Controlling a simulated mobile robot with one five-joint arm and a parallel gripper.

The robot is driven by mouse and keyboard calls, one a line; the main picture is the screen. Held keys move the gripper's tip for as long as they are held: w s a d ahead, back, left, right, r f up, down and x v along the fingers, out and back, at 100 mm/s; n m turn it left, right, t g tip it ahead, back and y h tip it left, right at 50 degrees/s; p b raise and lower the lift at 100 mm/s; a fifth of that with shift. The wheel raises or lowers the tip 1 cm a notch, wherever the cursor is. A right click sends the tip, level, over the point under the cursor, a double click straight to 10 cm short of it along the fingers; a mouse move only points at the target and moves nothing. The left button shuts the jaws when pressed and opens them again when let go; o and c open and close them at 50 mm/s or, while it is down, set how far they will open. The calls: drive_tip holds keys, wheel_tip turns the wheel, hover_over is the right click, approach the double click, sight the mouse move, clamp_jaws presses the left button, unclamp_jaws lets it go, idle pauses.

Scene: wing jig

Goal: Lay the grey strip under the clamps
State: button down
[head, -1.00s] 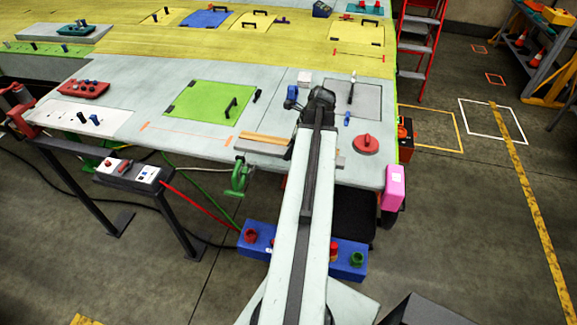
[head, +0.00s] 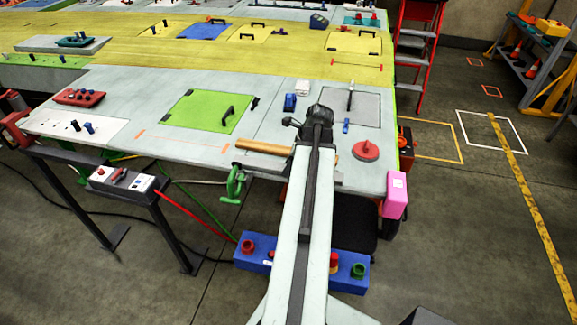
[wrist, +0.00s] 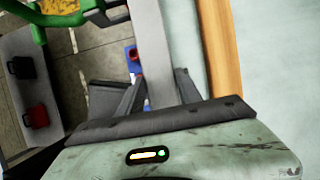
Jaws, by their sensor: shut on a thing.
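My gripper (wrist: 160,92) is shut on the grey strip (wrist: 149,40), which stretches away between the fingers in the wrist view. The strip lies beside a wooden bar (wrist: 222,45), roughly parallel to it, with a pale edge between them. In the head view my gripper (head: 318,122) is over the near edge of the bench, and my arm hides its fingertips and most of the strip. A green clamp (head: 235,184) is on the bench's near edge, left of my arm; green clamp parts (wrist: 38,22) show at the wrist view's upper left. Whether the strip touches the bench cannot be told.
The wooden bar (head: 264,147) lies along the bench edge. A red disc (head: 365,150) and a blue block (head: 290,102) stand near my gripper. A blue box with knobs (head: 252,252) sits below the edge.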

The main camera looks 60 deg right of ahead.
drive_tip(key=shift+s+a+f, duration=0.15)
drive_tip(key=shift+f, duration=0.05)
drive_tip(key=c, duration=0.8)
unclamp_jaws()
drive_tip(key=shift+a, duration=0.15)
drive_tip(key=shift+s, duration=0.1)
drive_tip(key=shift+r, duration=0.1)
drive_tip(key=shift+r, duration=0.2)
drive_tip(key=p+v, duration=1.2)
drive_tip(key=shift+w+d+r, duration=0.3)
drive_tip(key=shift+d, duration=0.1)
